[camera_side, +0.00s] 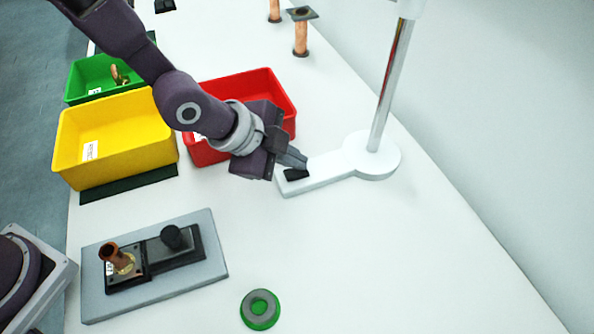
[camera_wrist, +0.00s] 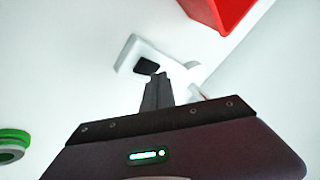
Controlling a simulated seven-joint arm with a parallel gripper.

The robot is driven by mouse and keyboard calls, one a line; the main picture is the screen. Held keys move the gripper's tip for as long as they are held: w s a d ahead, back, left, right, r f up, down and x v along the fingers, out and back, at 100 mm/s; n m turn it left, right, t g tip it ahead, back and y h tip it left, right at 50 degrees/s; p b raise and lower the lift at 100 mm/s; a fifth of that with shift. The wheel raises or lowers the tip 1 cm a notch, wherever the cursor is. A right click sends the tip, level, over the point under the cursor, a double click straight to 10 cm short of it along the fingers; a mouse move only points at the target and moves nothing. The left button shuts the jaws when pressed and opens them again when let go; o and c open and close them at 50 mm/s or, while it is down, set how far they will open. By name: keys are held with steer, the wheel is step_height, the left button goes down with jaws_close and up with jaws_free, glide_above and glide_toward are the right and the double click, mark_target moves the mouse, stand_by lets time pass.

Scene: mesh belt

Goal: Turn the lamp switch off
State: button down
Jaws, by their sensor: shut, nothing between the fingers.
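The lamp is white, with a round base (camera_side: 378,160) and a long flat arm (camera_side: 325,172) that reaches left; a metal pole (camera_side: 392,85) rises from the round part. The lamp switch (camera_side: 296,174) is a small black rocker at the arm's left end. In the wrist view the switch (camera_wrist: 147,66) shows dark on the white arm, just beyond my fingertips. My gripper (camera_side: 301,163) is shut and empty, with its fingertips right at or just above the switch. I cannot tell whether they touch. The lamp's head is out of view.
A red bin (camera_side: 277,84), a yellow bin (camera_side: 115,118) and a green bin (camera_side: 76,86) stand to the left. A grey plate (camera_side: 210,272) with a copper fitting (camera_side: 112,252) lies in front, near a green ring (camera_side: 260,322). Copper posts (camera_side: 301,40) stand behind. The table right of the ring is clear.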

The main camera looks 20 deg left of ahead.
mark_target(297, 173)
steer(key=shift+f, duration=0.35)
steer(key=shift+s+a+f, duration=0.25)
steer(key=shift+a+f, duration=0.05)
steer(key=shift+f, duration=0.3)
stand_by(0.8)
steer(key=shift+r, duration=0.35)
steer(key=shift+w+d+r, duration=0.15)
steer(key=shift+r, duration=0.75)
steer(key=shift+w+d+r, duration=0.1)
steer(key=shift+d+r, duration=0.05)
steer(key=shift+r, duration=0.8)
steer(key=shift+w+d+r, duration=0.15)
steer(key=shift+r, duration=0.75)
